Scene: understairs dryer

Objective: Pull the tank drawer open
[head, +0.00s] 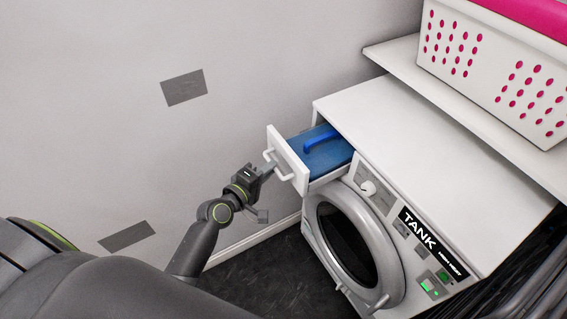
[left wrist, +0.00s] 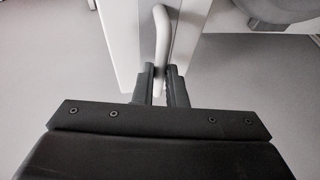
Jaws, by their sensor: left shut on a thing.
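The tank drawer stands pulled out from the upper left of the dryer, with its white front panel (head: 287,159) well clear of the body. Inside it shows a blue tank (head: 325,152) with a darker blue grip on top. My left gripper (head: 268,166) is at the drawer's white handle (head: 277,165), shut on it. In the left wrist view the two dark fingers (left wrist: 160,84) close around the lower end of the pale handle bar (left wrist: 161,38), beside the drawer front. My right gripper is not in view.
The white dryer (head: 400,125) has a round dark door (head: 347,240) below the drawer and a panel marked TANK (head: 420,230). A shelf (head: 400,55) with a white and pink basket (head: 490,65) is above right. Dark floor (head: 285,280) lies open in front.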

